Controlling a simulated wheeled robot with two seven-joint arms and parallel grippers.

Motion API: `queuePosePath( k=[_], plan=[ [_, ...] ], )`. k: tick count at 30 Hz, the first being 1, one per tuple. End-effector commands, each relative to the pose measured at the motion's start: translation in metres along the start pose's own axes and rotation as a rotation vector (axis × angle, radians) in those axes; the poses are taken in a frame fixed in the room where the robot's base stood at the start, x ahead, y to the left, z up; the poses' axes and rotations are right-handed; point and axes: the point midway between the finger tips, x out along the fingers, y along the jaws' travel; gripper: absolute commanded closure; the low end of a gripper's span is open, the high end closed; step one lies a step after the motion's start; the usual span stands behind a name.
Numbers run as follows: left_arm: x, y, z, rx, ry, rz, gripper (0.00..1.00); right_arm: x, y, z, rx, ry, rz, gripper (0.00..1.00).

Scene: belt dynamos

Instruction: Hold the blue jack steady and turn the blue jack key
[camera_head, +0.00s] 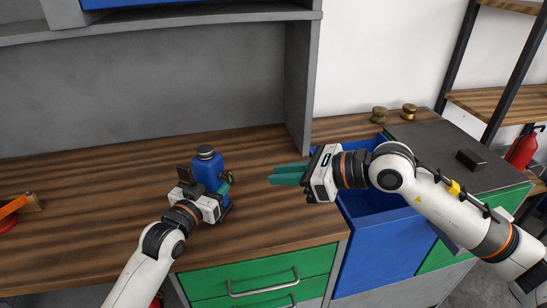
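The blue jack (207,168) stands upright on the wooden worktop, with a dark cap on top. A small brass-coloured part (231,177) shows at its right side; it is too small for me to tell if it is the key. My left gripper (216,187) is at the jack's near side. One teal finger shows along the jack's right side; the other is hidden, so its grip is unclear. My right gripper (271,175) is to the right of the jack, pointing left at it, clear of it. Its two teal fingers look slightly apart with nothing between them.
A brown block (184,173) is close behind my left gripper. An orange-handled thing (14,206) lies at the far left. An open blue drawer (365,201) is below my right forearm. Two brass knobs (409,110) stand at the back right. The worktop behind the jack is clear.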

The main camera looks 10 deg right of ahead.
Motion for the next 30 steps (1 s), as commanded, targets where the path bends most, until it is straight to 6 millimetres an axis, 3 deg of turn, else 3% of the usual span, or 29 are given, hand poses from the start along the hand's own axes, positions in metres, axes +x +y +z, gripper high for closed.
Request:
queuePosePath(
  k=[1, 4, 16, 30],
  plan=[
    [0.0, 0.0, 0.001, 0.001, -0.002, 0.0, 0.41, 0.0, 0.0, 0.0, 0.0, 0.0, 0.0, 0.82],
    [0.0, 0.0, 0.001, 0.001, -0.002, 0.0, 0.25, 0.0, 0.0, 0.0, 0.0, 0.0, 0.0, 0.82],
    [-0.008, 0.001, -0.001, 0.0, 0.001, 0.001, 0.24, 0.0, 0.0, 0.0, 0.0, 0.0, 0.0, 0.82],
    [-0.099, 0.0, -0.001, 0.002, 0.001, 0.001, 0.24, 0.0, 0.0, 0.0, 0.0, 0.0, 0.0, 0.82]
  ],
)
